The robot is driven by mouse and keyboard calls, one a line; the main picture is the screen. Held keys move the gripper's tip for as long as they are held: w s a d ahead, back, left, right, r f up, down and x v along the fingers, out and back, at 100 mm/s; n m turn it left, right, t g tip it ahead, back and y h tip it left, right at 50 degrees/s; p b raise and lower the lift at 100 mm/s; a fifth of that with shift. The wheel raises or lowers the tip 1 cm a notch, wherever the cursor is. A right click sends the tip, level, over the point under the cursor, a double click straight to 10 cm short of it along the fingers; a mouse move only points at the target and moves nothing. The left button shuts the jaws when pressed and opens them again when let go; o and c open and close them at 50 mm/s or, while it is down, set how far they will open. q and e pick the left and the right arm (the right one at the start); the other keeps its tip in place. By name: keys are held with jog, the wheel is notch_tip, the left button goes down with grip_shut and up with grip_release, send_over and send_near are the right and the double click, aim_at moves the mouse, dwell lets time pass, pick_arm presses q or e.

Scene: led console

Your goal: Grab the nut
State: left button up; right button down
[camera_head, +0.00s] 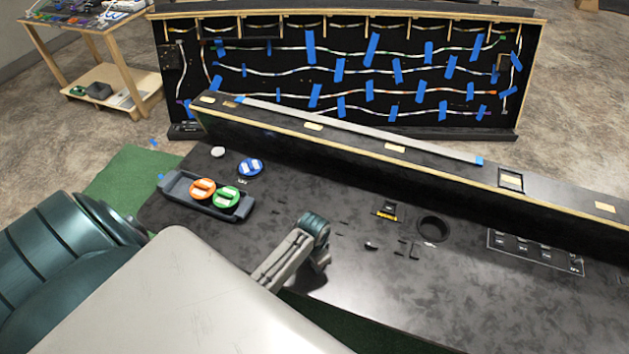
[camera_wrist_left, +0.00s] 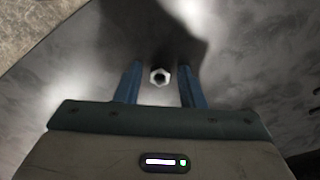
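A small pale hexagonal nut (camera_wrist_left: 160,77) with a dark hole lies on the dark table surface in the left wrist view. My left gripper (camera_wrist_left: 158,84) is open, with one blue finger on each side of the nut. Gaps show between the nut and both fingers. In the head view, my left arm comes in from the left, and its gripper end (camera_head: 318,258) is low over the near part of the black console table (camera_head: 450,295). I cannot make out the nut in the head view. My right gripper is not in view.
A dark tray (camera_head: 180,188) with an orange and a green disc stands at left. A blue disc (camera_head: 251,167) and white cap (camera_head: 218,151) are behind it. A round hole (camera_head: 433,228) and switch panel (camera_head: 535,250) are at right. A raised ledge (camera_head: 345,145) runs behind.

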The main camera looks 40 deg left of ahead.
pick_arm(q)
grip_shut()
jog(key=shift+r, duration=0.15)
